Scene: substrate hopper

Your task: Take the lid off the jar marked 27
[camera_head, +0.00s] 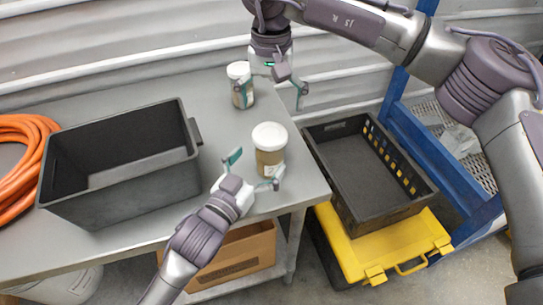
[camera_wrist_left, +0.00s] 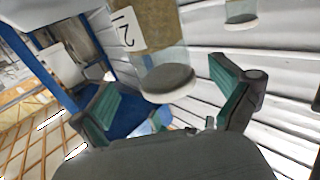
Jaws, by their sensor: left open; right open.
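The near jar (camera_head: 268,162), with a white lid (camera_head: 269,136) and brown contents, stands upright near the table's right end. In the left wrist view this jar (camera_wrist_left: 160,20) appears upside down, its lid (camera_wrist_left: 168,82) between the fingers. Its label (camera_wrist_left: 127,30) shows a 2; the rest is cut off. My left gripper (camera_head: 255,168) is open, its fingers on either side of the jar; contact cannot be told. A second lidded jar (camera_head: 243,100) stands farther back, its number unreadable. My right gripper (camera_head: 272,88) is open and empty, one finger overlapping this jar in view.
A black bin (camera_head: 120,193) stands on the grey table (camera_head: 205,105), left of the jars. An orange hose (camera_head: 22,128) lies at the far left. Right of the table, a black crate (camera_head: 345,195) rests on a yellow case (camera_head: 400,248), beside a blue rack (camera_head: 430,140).

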